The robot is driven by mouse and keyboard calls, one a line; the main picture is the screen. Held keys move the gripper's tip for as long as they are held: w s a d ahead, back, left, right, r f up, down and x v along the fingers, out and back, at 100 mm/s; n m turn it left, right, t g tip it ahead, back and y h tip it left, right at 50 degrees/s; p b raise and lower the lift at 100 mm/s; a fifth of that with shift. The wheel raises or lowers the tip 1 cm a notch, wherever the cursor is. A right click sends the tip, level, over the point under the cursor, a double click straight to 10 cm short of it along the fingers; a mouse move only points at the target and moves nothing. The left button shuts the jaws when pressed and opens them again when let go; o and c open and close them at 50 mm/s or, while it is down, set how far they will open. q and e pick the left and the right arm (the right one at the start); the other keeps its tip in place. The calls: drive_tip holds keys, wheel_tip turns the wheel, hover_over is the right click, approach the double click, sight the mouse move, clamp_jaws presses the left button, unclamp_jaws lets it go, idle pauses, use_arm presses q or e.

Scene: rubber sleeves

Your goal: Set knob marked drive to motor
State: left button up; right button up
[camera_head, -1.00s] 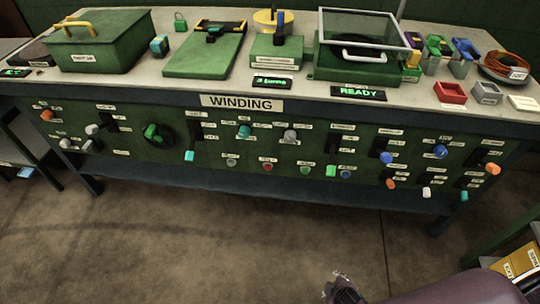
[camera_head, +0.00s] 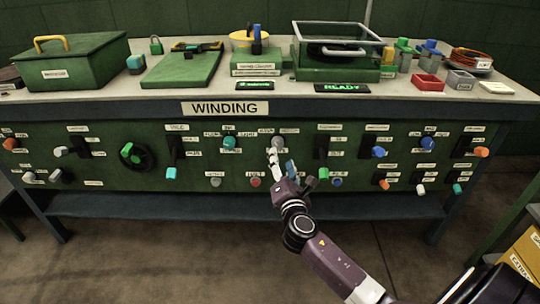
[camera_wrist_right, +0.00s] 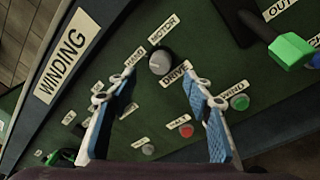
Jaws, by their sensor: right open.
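The knob marked DRIVE is a round grey knob (camera_wrist_right: 160,62) on the green panel, with labels HAND, MOTOR and DRIVE around it in the right wrist view. It also shows as a grey knob (camera_head: 278,142) right of centre under the WINDING sign in the head view. I cannot tell which label it points to. My right gripper (camera_head: 281,161) is open and empty just in front of the panel, below the knob in the head view. In the right wrist view its blue-padded fingers (camera_wrist_right: 158,88) stand apart, with the knob just beyond their tips. My left gripper is not in view.
A green button (camera_wrist_right: 239,102), a red button (camera_wrist_right: 186,131) and a grey button (camera_wrist_right: 149,149) sit near the fingers. A green-handled switch (camera_head: 323,172) is right of the gripper. The benchtop (camera_head: 300,92) above holds a green box (camera_head: 70,65) and trays.

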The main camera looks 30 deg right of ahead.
sight(279, 146)
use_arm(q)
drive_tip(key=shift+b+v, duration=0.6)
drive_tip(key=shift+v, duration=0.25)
use_arm(e)
drive_tip(key=x, duration=0.7)
drive_tip(key=shift+w+d, duration=0.2)
drive_tip(key=shift+c, duration=0.4)
drive_tip(key=c, duration=1.1)
